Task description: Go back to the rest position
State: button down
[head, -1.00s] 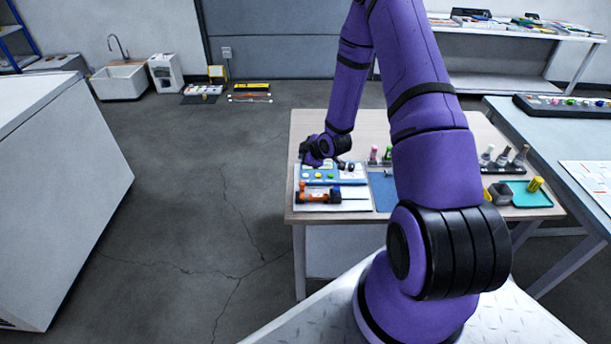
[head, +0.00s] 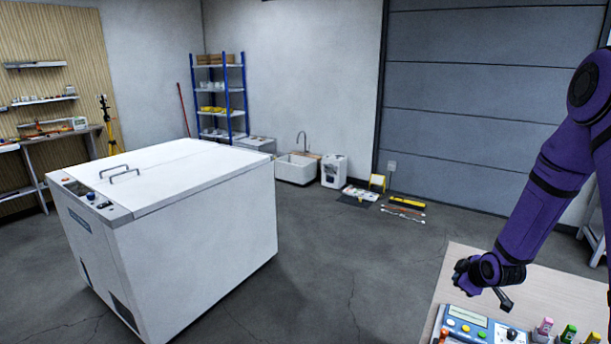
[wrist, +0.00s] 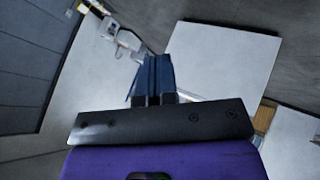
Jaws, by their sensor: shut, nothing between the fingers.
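My purple arm with its black gripper (head: 504,299) is at the right of the head view. My gripper hangs over the left part of a wooden-topped table (head: 480,262), above a blue-and-white control box (head: 480,326) with coloured buttons. It appears clear of the box. In the wrist view my gripper (wrist: 154,62) has its dark fingers together, with nothing between them. The arm's upper part runs out of the head view at the right.
A large white chest (head: 190,240) stands on the left with open floor between it and the table. Pink (head: 544,327) and green (head: 569,333) capped items stand on the table. A sink (head: 296,168), a blue shelf rack (head: 220,98) and floor items (head: 403,206) lie along the back.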

jog(key=s+a+r+m+g+h, duration=0.1)
jog(key=s+a+r+m, duration=0.15)
jog(key=r, duration=0.65)
jog(key=s+a+r+m, duration=0.15)
jog(key=s+r, duration=0.25)
jog(key=r, duration=0.4)
jog(key=s+a+r+m+g+h, duration=0.1)
jog(key=s+a+r, duration=0.25)
jog(key=r, duration=0.55)
jog(key=s+a+r+m, duration=0.1)
jog(key=s+a+r, duration=0.1)
jog(key=s, duration=0.6)
jog(key=s+a+r+m+y, duration=0.1)
jog(key=s+a+r+m, duration=0.1)
jog(key=s+r, duration=0.3)
jog(key=s+a+r+m+g, duration=0.1)
jog(key=s+a+r, duration=0.2)
jog(key=s, duration=0.8)
jog(key=shift+s+r+m+y, duration=0.3)
jog(key=shift+s+r+m, duration=0.05)
jog(key=shift+r+m, duration=0.05)
